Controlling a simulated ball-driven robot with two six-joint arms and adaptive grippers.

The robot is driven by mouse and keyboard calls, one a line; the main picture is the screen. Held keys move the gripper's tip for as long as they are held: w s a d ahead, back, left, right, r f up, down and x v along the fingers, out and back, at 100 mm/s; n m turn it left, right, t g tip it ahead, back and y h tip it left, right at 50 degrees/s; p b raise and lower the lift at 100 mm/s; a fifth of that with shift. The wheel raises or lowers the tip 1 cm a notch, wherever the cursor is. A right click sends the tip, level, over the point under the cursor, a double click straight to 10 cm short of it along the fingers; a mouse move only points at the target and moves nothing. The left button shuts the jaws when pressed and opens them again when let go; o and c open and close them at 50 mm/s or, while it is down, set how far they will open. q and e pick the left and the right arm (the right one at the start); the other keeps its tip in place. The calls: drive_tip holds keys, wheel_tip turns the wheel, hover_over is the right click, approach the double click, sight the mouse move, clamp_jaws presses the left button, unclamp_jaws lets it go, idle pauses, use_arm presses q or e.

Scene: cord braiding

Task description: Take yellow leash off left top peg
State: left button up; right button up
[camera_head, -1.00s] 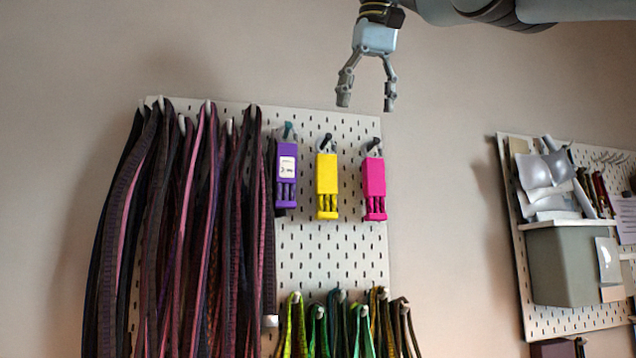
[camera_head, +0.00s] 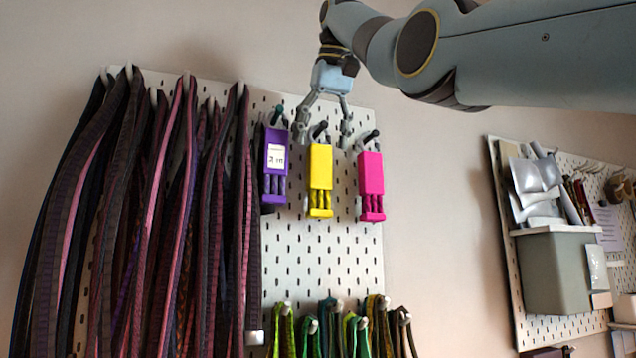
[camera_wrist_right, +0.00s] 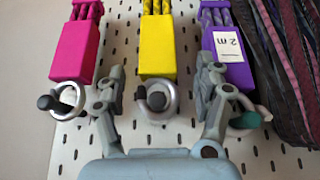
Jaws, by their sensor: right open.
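The yellow leash (camera_head: 319,175) hangs from a dark peg (camera_head: 319,130) on the pegboard, between a purple leash (camera_head: 274,160) and a pink leash (camera_head: 370,182). In the right wrist view, the yellow leash (camera_wrist_right: 156,46) hangs by a metal ring (camera_wrist_right: 173,107) around its peg (camera_wrist_right: 156,101). My right gripper (camera_head: 322,141) is open, its fingers on either side of the yellow leash's top. The wrist view shows no grip on it; whether a finger touches it I cannot tell. My left gripper is not in view.
The purple leash (camera_wrist_right: 227,62) and pink leash (camera_wrist_right: 78,47) are close outside the fingers. Long dark straps (camera_head: 150,220) hang at the left, green straps (camera_head: 330,328) below. Bare pegboard (camera_head: 318,258) lies beneath the leashes. A second board with a grey bin (camera_head: 553,272) is at right.

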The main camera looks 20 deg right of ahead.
sight(321, 150)
drive_tip(key=p+x, duration=0.1)
drive_tip(key=x, duration=0.2)
drive_tip(key=shift+w+d+f, duration=0.1)
drive_tip(key=shift+w+f, duration=0.05)
drive_tip(key=shift+w, duration=0.15)
drive_tip(key=shift+w+f+p, duration=0.1)
drive_tip(key=shift+f+p, duration=0.15)
drive_tip(key=shift+p, duration=0.05)
drive_tip(key=shift+c, duration=1.4)
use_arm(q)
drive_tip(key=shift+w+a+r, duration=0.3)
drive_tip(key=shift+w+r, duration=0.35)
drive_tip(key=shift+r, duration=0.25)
use_arm(e)
clamp_jaws()
